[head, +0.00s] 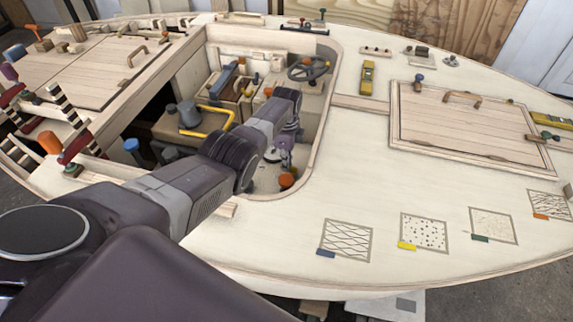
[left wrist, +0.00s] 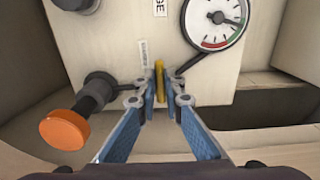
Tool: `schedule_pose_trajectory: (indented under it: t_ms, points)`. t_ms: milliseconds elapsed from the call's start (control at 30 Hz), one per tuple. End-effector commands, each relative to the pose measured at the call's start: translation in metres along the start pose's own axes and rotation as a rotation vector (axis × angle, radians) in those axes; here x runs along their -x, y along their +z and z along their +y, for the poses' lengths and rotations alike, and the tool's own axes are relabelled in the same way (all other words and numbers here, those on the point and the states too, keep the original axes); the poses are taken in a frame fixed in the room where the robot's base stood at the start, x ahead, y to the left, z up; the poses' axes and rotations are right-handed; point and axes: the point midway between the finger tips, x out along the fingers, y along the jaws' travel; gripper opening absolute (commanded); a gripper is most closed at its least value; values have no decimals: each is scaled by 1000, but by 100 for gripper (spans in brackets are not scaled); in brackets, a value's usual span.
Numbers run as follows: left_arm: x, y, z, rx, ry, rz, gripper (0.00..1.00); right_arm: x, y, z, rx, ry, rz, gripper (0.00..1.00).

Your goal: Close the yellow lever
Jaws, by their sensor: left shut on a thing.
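The yellow lever (left wrist: 160,80) shows in the left wrist view as a narrow upright yellow piece on a pale panel. My left gripper (left wrist: 160,98) has its blue fingers on either side of it and is shut on it. In the head view my left arm reaches into the cockpit, and its gripper (head: 286,155) is low at the cockpit's near right side. There the lever is hidden or too small to make out. My right gripper is in neither view.
A round gauge (left wrist: 215,20) sits above right of the lever, and an orange knob (left wrist: 65,130) sticks out at left. The cockpit also holds a yellow bent pipe (head: 218,112) and a steering wheel (head: 309,68). A wooden hatch (head: 470,130) lies on the deck at right.

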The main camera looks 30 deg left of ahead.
Motion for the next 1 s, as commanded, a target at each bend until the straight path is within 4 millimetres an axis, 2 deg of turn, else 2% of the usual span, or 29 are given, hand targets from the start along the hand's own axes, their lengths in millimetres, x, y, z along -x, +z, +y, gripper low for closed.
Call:
schedule_pose_trajectory:
  t_ms: [467, 500, 633, 1000]
  points:
    - [1, -1, -2, -13, -4, 2, 0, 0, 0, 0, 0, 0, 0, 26]
    - [1, -1, -2, -13, -4, 2, 12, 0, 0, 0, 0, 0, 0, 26]
    - [1, -1, -1, -13, -3, 1, 26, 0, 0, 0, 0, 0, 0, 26]
    - [3, 0, -1, -12, -2, 1, 26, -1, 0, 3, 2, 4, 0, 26]
